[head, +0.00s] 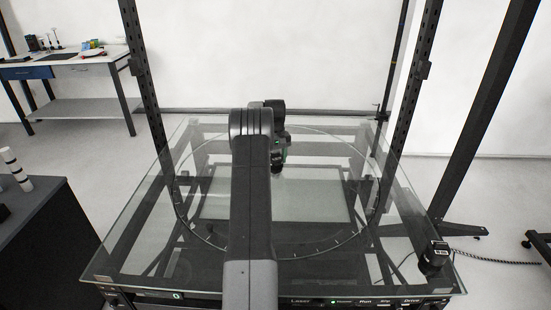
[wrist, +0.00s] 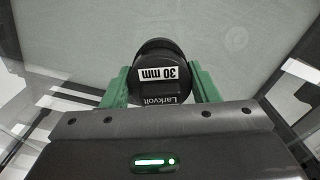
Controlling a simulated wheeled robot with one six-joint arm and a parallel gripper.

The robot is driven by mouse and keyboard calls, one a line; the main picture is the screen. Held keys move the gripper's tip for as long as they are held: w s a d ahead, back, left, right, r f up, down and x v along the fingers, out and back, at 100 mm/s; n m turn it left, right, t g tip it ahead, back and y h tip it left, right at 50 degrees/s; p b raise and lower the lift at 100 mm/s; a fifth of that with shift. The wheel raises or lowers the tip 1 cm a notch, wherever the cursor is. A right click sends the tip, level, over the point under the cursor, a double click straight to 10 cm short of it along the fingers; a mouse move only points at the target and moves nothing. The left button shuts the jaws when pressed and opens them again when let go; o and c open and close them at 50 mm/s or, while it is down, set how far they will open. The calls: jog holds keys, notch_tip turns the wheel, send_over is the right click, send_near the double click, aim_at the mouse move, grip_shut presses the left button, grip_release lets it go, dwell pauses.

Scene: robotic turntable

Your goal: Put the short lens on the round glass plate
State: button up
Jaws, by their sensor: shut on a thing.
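My gripper (wrist: 160,88) has green fingers, shut on a short black lens (wrist: 162,72) with a white "30 mm" label and the word "Larkvolt". In the head view, my gripper (head: 279,162) hangs over the round glass plate (head: 215,213), inside its dark ring and behind the middle. My arm hides part of the plate. The dark lens (head: 277,168) shows low at the fingers; I cannot tell whether it touches the glass.
A black device with white labels (head: 435,256) stands at the glass table's front right corner. A white-and-black cylinder (head: 15,168) stands on a dark cabinet (head: 50,235) at left. Black uprights (head: 148,85) flank the table. The plate around my gripper looks clear.

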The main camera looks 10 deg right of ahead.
jog(key=o, duration=1.2)
jog(key=shift+f, duration=0.1)
notch_tip(320, 180, up, 12)
jog(key=shift+r+b, duration=0.15)
jog(key=shift+b, duration=0.35)
